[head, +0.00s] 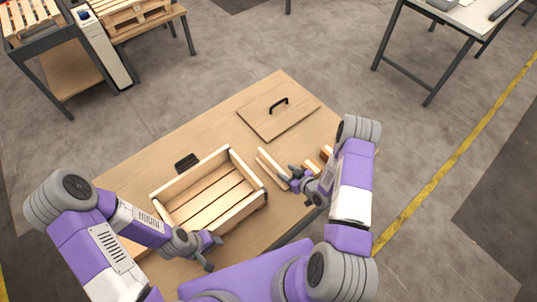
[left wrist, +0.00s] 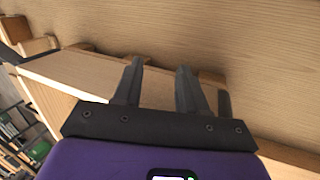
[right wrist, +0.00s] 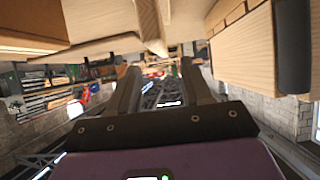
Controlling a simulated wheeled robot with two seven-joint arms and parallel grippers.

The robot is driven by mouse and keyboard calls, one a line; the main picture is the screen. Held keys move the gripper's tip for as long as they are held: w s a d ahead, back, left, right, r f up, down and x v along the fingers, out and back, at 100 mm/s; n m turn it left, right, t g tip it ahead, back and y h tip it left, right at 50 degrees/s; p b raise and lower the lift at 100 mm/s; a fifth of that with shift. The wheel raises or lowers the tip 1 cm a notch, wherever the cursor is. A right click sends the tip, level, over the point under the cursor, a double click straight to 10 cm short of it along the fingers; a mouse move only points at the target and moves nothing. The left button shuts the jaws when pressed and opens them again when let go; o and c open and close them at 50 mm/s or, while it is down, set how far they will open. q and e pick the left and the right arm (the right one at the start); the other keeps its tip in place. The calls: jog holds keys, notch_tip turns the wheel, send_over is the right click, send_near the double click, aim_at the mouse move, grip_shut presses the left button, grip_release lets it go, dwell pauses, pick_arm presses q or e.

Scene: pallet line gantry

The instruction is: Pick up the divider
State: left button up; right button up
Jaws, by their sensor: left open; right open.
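A pale, narrow wooden piece that looks like the divider (head: 270,163) lies on the table right of the open crate. My right gripper (head: 288,180) is open beside its near end. I cannot tell whether they touch. In the right wrist view, a pale wooden piece (right wrist: 151,25) shows above the open right gripper (right wrist: 160,75), with nothing clearly between the fingers. My left gripper (head: 213,252) is open and empty at the crate's near side. In the left wrist view, the open left gripper (left wrist: 158,75) is in front of a wooden board.
The slatted wooden crate (head: 247,167) stands mid-table. A flat lid (head: 268,124) with a black handle lies behind, right. A small black item (head: 187,162) is behind the crate. Small wooden blocks (head: 326,152) lie by my right arm. The table's left back (head: 145,158) is clear.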

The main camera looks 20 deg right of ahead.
aim_at(276, 166)
jog(key=x, duration=0.2)
jog(key=shift+w+d+f, duration=0.15)
jog(key=shift+w, duration=0.1)
jog(key=shift+w+a+f, duration=0.2)
jog(key=shift+w+a, duration=0.1)
jog(key=shift+a, duration=0.05)
jog(key=shift+x, duration=2.3)
grip_shut()
